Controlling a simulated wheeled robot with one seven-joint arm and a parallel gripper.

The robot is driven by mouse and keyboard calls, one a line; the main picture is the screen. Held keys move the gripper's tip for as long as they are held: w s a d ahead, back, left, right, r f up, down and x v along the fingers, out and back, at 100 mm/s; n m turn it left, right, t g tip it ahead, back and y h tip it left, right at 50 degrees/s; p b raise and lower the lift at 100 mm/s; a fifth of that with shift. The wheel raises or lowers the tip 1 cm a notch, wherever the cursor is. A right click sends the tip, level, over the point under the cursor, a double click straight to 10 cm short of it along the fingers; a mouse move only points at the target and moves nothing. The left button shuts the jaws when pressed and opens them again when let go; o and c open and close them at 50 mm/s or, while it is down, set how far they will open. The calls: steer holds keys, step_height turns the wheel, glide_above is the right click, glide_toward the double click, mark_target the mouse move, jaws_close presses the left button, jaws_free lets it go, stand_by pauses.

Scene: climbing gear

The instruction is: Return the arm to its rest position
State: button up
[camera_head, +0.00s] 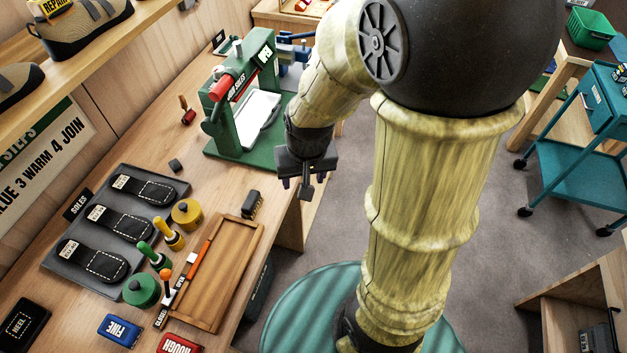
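My gripper (306,190) hangs from the end of my arm, pointing down, near the right edge of the workbench (215,193). It appears apart from the bench things around it. Its fingers are small and dark in this view, and I cannot tell whether they are open or shut. No held object shows. My arm's pale yellow, wood-like links fill the middle of the view and hide part of the floor and background.
On the bench are a green press (240,100), a dark sole tray (100,232), a wooden tray (245,258), a green pot (141,289) and a yellow pot (187,213). A teal cart (580,150) stands right. Grey floor (500,240) lies open between.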

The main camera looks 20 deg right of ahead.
steer(key=shift+s+d+r+n, duration=0.1)
steer(key=shift+s+d+n, duration=0.3)
steer(key=shift+s, duration=0.2)
steer(key=shift+s+d+r+n, duration=0.1)
steer(key=shift+s+d+n, duration=0.25)
steer(key=shift+s, duration=0.25)
